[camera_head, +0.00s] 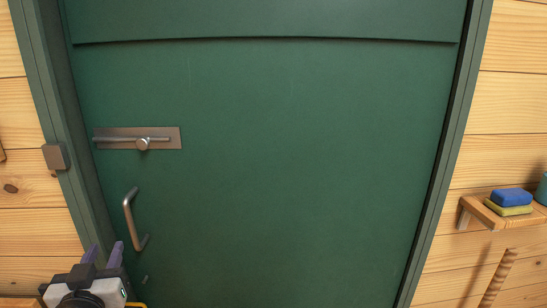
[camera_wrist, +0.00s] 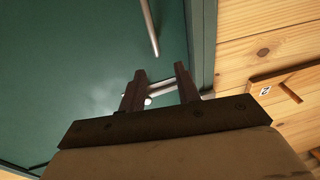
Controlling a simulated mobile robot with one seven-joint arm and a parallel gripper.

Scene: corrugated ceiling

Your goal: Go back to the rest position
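My gripper (camera_head: 104,250) is at the lower left of the head view, its two purple fingers pointing up. In the wrist view my gripper (camera_wrist: 160,69) has its fingers apart, with nothing held between them. A green door (camera_head: 270,170) fills most of the head view. A metal bolt (camera_head: 137,138) with a round knob is mounted at its left, and a metal handle (camera_head: 134,218) is below that. In the wrist view a metal part (camera_wrist: 149,101), apparently the bolt, shows behind and between the fingers; its distance is hard to tell. The handle (camera_wrist: 150,27) is above it there.
A green frame (camera_head: 47,110) surrounds the door, with a small metal bracket (camera_head: 55,157) on its left side. Wooden plank walls flank it. At the right, a wooden shelf (camera_head: 486,214) carries a blue-and-yellow sponge (camera_head: 512,199). A wooden piece (camera_wrist: 285,83) is on the wall in the wrist view.

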